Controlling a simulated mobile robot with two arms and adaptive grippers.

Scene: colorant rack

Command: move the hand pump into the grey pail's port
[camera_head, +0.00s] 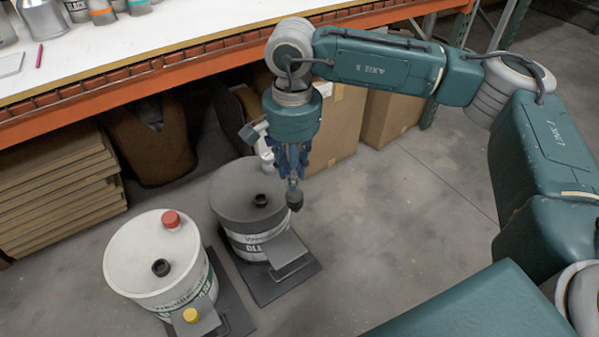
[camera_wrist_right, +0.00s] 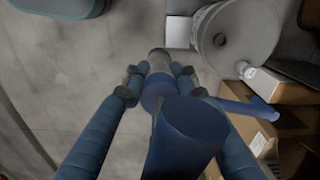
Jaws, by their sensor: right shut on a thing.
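The grey pail (camera_head: 228,190) stands on the floor with a dark port (camera_head: 260,200) in its lid. In the right wrist view the pail (camera_wrist_right: 258,25) is at the upper right, with its port (camera_wrist_right: 220,40) showing empty. My right gripper (camera_head: 291,165) is shut on the hand pump (camera_head: 294,200), which hangs roughly upright with its dark lower end down. The pump's blue top (camera_wrist_right: 190,125) is close to the wrist camera. Its lower end appears beside the pail's right edge, apart from the port; its height is hard to tell. My left gripper is not in view.
A white pail (camera_head: 125,255) with a red cap (camera_head: 171,219) and its own dark port (camera_head: 161,267) stands at lower left. A yellow cap (camera_head: 190,315) is in front. A workbench edge (camera_head: 180,75), cartons (camera_head: 335,125) and stacked boards (camera_head: 60,190) lie behind. Floor at right is clear.

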